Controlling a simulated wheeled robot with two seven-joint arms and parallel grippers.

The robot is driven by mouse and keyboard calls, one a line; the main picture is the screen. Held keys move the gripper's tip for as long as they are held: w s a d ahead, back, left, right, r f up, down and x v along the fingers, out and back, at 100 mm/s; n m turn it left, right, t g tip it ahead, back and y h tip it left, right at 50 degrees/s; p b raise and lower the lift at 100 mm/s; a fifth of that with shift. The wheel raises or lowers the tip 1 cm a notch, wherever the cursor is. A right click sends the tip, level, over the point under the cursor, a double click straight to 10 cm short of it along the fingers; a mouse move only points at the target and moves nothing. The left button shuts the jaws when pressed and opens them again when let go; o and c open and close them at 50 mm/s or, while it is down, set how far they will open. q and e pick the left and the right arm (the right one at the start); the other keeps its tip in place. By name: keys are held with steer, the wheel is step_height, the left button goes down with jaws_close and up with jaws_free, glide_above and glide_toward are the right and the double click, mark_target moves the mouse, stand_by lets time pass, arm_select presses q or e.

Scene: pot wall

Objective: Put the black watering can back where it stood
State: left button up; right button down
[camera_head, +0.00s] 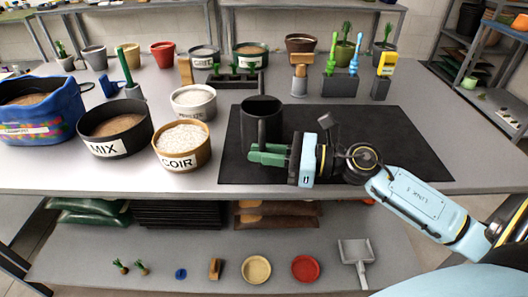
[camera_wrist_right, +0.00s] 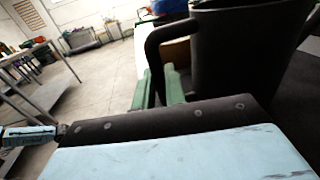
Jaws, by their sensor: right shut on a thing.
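The black watering can (camera_head: 262,118) is upright over the left part of the black mat (camera_head: 345,165). I cannot tell whether its base touches the mat. My right gripper (camera_head: 262,153), with green fingers, comes in from the right and is shut on the can's handle at the near side. In the right wrist view, the can (camera_wrist_right: 235,50) fills the upper right, and its handle (camera_wrist_right: 153,55) drops down between the green fingers (camera_wrist_right: 160,90). Part of the can's lower front is hidden by the gripper. My left gripper is not in view.
Left of the mat stand the COIR pot (camera_head: 182,145), the MIX pot (camera_head: 115,130), a white pot (camera_head: 193,101) and a blue bag (camera_head: 38,112). Behind are a seedling tray (camera_head: 232,80), a wooden-topped pot (camera_head: 300,75) and a tool holder (camera_head: 340,86).

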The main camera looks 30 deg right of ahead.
steer(key=c, duration=1.4)
jaws_free()
steer(key=shift+o, duration=0.2)
steer(key=shift+f, duration=0.1)
steer(key=shift+s+d, duration=0.3)
steer(key=shift+b+v, duration=0.65)
steer(key=shift+v, duration=0.25)
steer(key=shift+s+d, duration=0.2)
steer(key=shift+d, duration=0.05)
steer(key=shift+b+v, duration=0.95)
steer(key=shift+v, duration=1.45)
